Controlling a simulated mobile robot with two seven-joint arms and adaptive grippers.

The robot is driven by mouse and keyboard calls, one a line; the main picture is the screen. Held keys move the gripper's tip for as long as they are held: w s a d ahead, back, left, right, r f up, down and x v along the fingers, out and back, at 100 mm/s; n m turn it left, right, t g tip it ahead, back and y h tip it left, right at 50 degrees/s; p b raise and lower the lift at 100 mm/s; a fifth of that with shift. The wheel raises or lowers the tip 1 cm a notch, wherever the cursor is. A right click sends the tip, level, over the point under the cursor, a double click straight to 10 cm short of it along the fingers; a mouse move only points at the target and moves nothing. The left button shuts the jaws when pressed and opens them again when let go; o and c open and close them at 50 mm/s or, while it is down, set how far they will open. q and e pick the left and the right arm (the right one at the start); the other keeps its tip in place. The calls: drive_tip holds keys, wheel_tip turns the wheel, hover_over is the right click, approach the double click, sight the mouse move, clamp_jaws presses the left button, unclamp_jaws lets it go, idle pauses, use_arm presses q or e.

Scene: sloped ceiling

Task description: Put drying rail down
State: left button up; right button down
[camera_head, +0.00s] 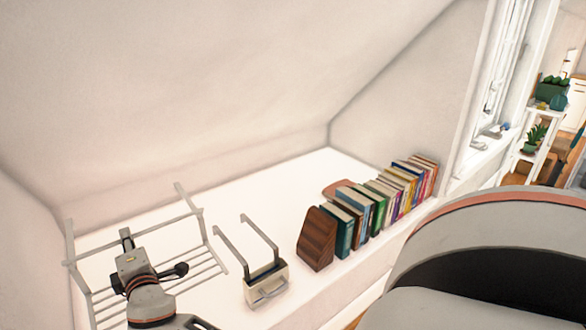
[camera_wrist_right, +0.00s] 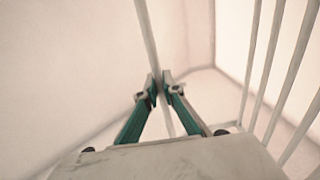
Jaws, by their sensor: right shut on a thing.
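The drying rail (camera_head: 205,262) is a pale frame with several thin parallel bars. It is at the left end of the white ledge in the head view, partly hidden behind my right arm. My right gripper (camera_head: 126,238) is at the rail. In the wrist view, the green fingers of my right gripper (camera_wrist_right: 160,84) are shut on one thin bar of the drying rail (camera_wrist_right: 147,35). More of its bars run along the right of that view. I cannot tell whether the rail touches the ledge. My left gripper is not in view.
The ceiling (camera_head: 200,90) slopes low over the ledge.

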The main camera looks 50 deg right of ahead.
drive_tip(key=shift+s+a+r, duration=0.1)
drive_tip(key=shift+r, duration=0.15)
